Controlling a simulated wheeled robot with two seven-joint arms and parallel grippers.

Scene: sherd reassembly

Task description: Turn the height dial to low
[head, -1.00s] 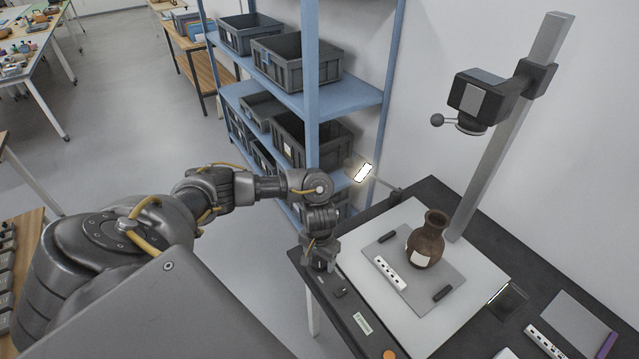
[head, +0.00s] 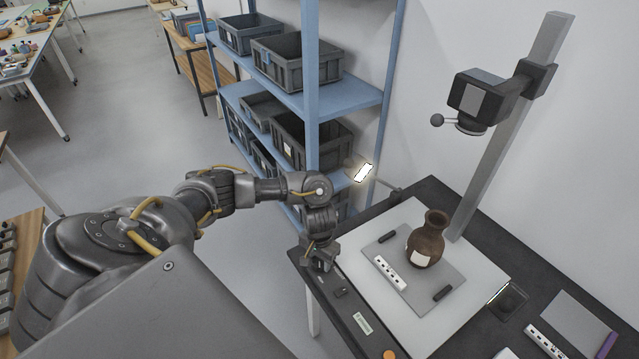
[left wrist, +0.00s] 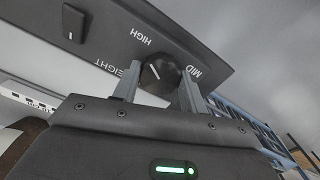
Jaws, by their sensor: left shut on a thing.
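The height dial (left wrist: 161,73) is a dark round knob on a dark panel in the left wrist view. A white line on its face slants to the upper left, away from the word MID. HIGH stands above it; the word HEIGHT is partly hidden by a finger, and no LOW label shows. My left gripper (left wrist: 157,88) is shut on the dial, one finger on each side. In the head view, my left gripper (head: 321,262) is at the near left edge of the black stand base (head: 341,315), and it hides the dial there. My right gripper is not in view.
A brown vase (head: 427,240) stands on a grey mat with a white scale bar, on a white board. A camera (head: 480,98) hangs above from a post. A lit lamp (head: 363,173) and a blue shelf with grey bins (head: 290,60) are behind my arm.

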